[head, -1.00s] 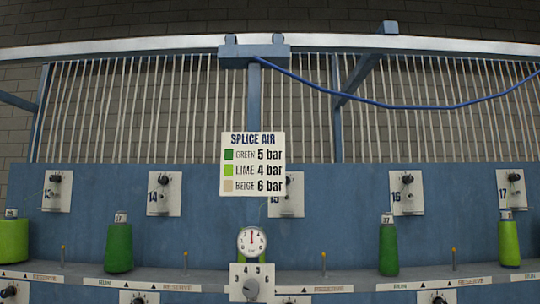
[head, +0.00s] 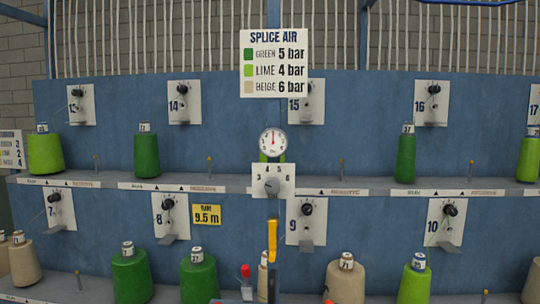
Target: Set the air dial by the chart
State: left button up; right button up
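The air dial (head: 272,186) is a grey knob on a small white plate with numbers along its top, among them 3, 5 and 6. I cannot tell exactly which number the knob points to. A round white gauge (head: 273,142) stands just above it, its red needle close to upright. The chart (head: 275,63) above is headed SPLICE AIR and reads green 5 bar, lime 4 bar, beige 6 bar. Neither of my grippers is in view.
A blue rack holds green cones (head: 147,156), lime cones (head: 45,153) and beige cones (head: 345,281) on two shelves. Below the dial are a yellow upright part (head: 272,240) and a red-topped part (head: 245,270). A yellow 9.5 m label (head: 207,215) is at left.

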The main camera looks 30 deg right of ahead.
aim_at(272, 186)
jog(key=i+l, duration=0.1)
jog(key=l, duration=0.7)
jog(key=i+l+u, duration=0.1)
jog(key=l, duration=0.7)
